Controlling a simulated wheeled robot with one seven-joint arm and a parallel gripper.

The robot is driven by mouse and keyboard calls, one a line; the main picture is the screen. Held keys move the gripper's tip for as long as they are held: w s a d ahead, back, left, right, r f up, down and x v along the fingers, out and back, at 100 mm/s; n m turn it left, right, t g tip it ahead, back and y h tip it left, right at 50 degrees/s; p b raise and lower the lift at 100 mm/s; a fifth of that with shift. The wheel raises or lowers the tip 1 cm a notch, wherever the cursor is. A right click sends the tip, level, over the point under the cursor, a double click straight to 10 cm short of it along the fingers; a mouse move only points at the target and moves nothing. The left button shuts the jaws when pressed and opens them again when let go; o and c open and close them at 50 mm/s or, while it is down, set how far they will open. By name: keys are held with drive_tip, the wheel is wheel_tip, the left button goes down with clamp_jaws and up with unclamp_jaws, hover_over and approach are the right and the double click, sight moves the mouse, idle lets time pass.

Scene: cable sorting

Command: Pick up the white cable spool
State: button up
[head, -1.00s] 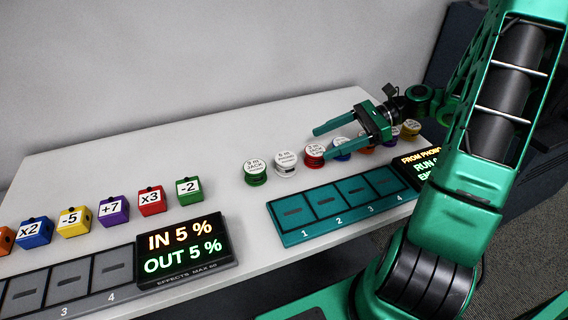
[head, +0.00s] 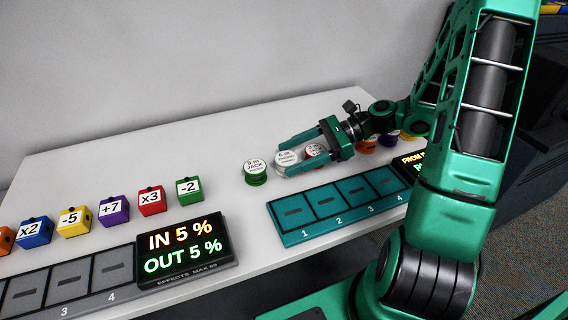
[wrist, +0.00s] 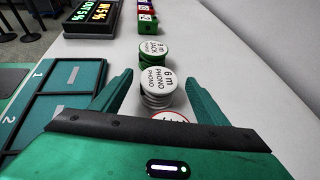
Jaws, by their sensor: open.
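The white cable spool (head: 287,160) stands on the white table between the green spool and the red spool. In the wrist view the white spool (wrist: 157,88) reads "6 m PHONO PHONO" and sits between my two fingers, apart from both as far as I can tell. My gripper (head: 286,158) is open, low over the table, with a finger on either side of the white spool. The red spool (head: 315,151) is also between the fingers, closer to the palm, partly hidden. The green spool (head: 256,172) stands just past the fingertips; it also shows in the wrist view (wrist: 152,53).
A teal tray (head: 290,237) with numbered slots lies in front of the spools. More spools, orange (head: 366,143) among them, stand to the right, partly behind my gripper. Colored cubes (head: 151,200) and a lit display (head: 182,250) are at left. The table behind the spools is clear.

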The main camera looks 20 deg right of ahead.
drive_tip(key=c, duration=1.2)
drive_tip(key=shift+r, duration=0.15)
